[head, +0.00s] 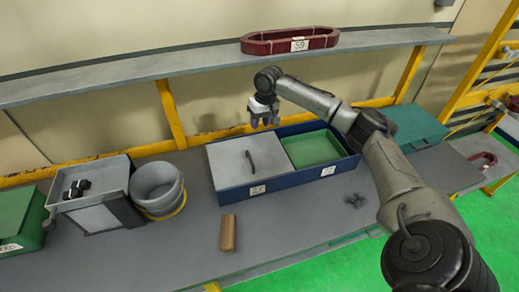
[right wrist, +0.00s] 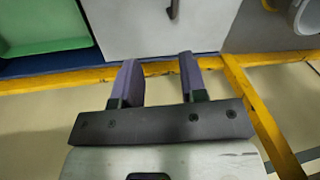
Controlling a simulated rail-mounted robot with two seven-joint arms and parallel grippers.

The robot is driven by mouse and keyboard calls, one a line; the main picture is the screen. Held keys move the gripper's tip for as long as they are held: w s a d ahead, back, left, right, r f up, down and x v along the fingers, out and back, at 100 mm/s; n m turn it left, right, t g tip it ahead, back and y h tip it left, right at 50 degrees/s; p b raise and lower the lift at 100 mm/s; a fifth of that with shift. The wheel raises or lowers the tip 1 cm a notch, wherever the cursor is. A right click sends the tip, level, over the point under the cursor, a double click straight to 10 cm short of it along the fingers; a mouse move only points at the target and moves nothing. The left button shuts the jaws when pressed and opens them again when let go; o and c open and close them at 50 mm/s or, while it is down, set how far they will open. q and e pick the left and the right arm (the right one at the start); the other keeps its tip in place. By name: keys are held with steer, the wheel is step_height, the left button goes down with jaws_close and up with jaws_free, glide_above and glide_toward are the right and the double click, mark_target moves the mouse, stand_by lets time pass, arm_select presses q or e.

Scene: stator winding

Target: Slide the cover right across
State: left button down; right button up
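The grey cover (head: 232,168) lies over the left part of a long blue box (head: 285,180), with a dark bar handle (head: 250,162) standing near its middle. The right part of the box is uncovered and shows a green tray (head: 312,150). My right gripper (head: 264,118) is above the back edge of the box, behind the handle and apart from it. In the right wrist view its fingers (right wrist: 159,68) are spread with nothing between them; the cover (right wrist: 150,35) and part of its handle (right wrist: 172,9) show beyond them. My left gripper is not in view.
A grey bin (head: 98,212) and a bucket (head: 158,188) stand left of the box. A brown block (head: 228,233) and small grey parts (head: 354,200) lie in front. A shelf (head: 200,66) runs above, bearing a red ring-shaped part (head: 275,43). A teal case (head: 415,126) is at right.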

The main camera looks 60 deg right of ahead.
mark_target(249, 154)
steer(key=a+f, duration=0.1)
steer(key=f, duration=0.3)
steer(key=w+a+f+m, duration=0.1)
steer(key=f, duration=0.4)
steer(key=w+a+f+m, duration=0.1)
steer(key=f, duration=0.3)
steer(key=shift+w+a+f+y+b, duration=0.2)
steer(key=shift+w+a+y+b, duration=0.05)
steer(key=shift+a+y+b, duration=0.1)
steer(key=shift+c, duration=0.3)
jaws_close()
